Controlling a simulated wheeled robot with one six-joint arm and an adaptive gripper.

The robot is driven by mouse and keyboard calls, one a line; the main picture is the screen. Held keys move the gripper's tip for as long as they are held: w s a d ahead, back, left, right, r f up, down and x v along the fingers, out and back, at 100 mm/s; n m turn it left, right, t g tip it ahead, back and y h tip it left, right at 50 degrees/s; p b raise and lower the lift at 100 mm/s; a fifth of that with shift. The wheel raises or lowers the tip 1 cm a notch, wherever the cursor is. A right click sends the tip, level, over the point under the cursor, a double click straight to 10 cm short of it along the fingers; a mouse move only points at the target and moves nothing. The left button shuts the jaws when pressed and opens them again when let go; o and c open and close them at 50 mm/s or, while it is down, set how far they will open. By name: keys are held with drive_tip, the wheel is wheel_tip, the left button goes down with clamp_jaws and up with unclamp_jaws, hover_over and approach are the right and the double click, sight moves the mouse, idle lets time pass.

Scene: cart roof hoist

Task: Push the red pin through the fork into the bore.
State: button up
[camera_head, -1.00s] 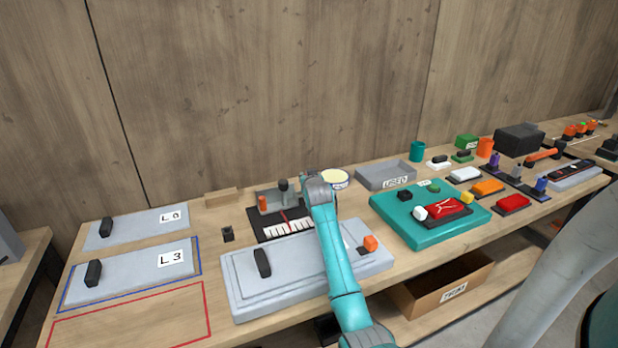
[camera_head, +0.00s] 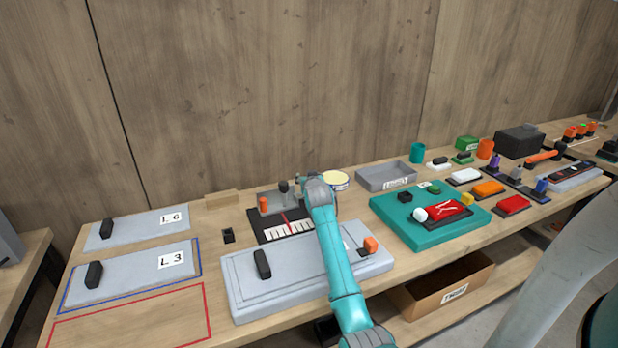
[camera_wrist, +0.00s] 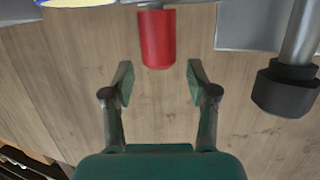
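The red pin (camera_wrist: 157,40) shows in the wrist view as a red cylinder on a thin grey shaft that runs off the top edge. My gripper (camera_wrist: 158,84) is open. Its two fingertips stand apart, to the left and right just below the pin's near end, and nothing is between them. A grey block (camera_wrist: 245,25) is right of the pin. I cannot make out the fork or the bore for certain. In the head view my arm hides the gripper and the pin, beside the grey fixture (camera_head: 276,197).
A grey post with a black knob (camera_wrist: 287,88) stands close to the right finger. In the head view a black board with a white scale (camera_head: 262,222), a round tub (camera_head: 336,180), a grey tray (camera_head: 387,177) and a large grey plate (camera_head: 290,264) surround the arm.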

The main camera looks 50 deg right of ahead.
drive_tip(key=f, duration=0.3)
drive_tip(key=shift+s+a+f, duration=0.1)
drive_tip(key=shift+s+a, duration=0.05)
drive_tip(key=shift+a, duration=0.2)
drive_tip(key=s+a+r, duration=0.5)
drive_tip(key=shift+r, duration=0.15)
idle(0.4)
